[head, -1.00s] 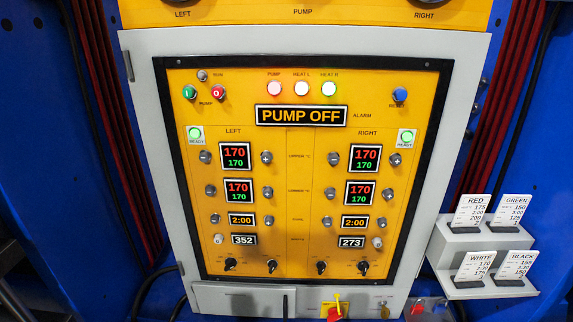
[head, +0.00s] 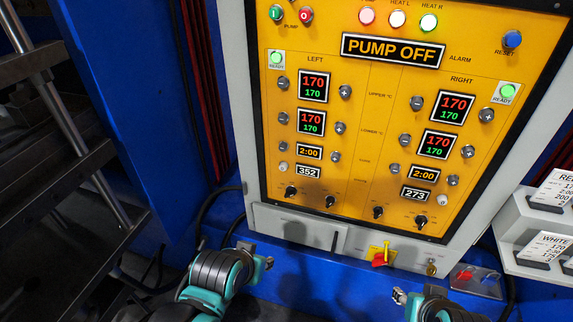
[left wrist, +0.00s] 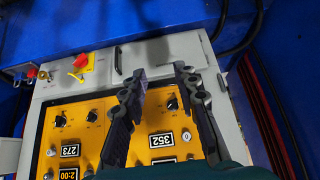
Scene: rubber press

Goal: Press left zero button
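The left zero button, a small pale round knob (head: 283,166), sits just left of the 352 display (head: 307,171) on the yellow panel's left half. In the left wrist view the panel appears upside down, with the 352 display (left wrist: 162,141) between my fingers and the pale button (left wrist: 188,157) beside it, near the right finger. My left gripper (head: 257,256) is below the panel in the head view, apart from the button. Its two dark fingers (left wrist: 162,76) are spread and empty. My right gripper (head: 402,296) is partly visible at the bottom edge; its finger opening is unclear.
Dark selector knobs (head: 329,202) lie below the displays. A red switch on a yellow plate (head: 380,257) is under the panel. A grey stand with cards (head: 530,226) is at right. A black cable (head: 205,212) hangs beside the cabinet.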

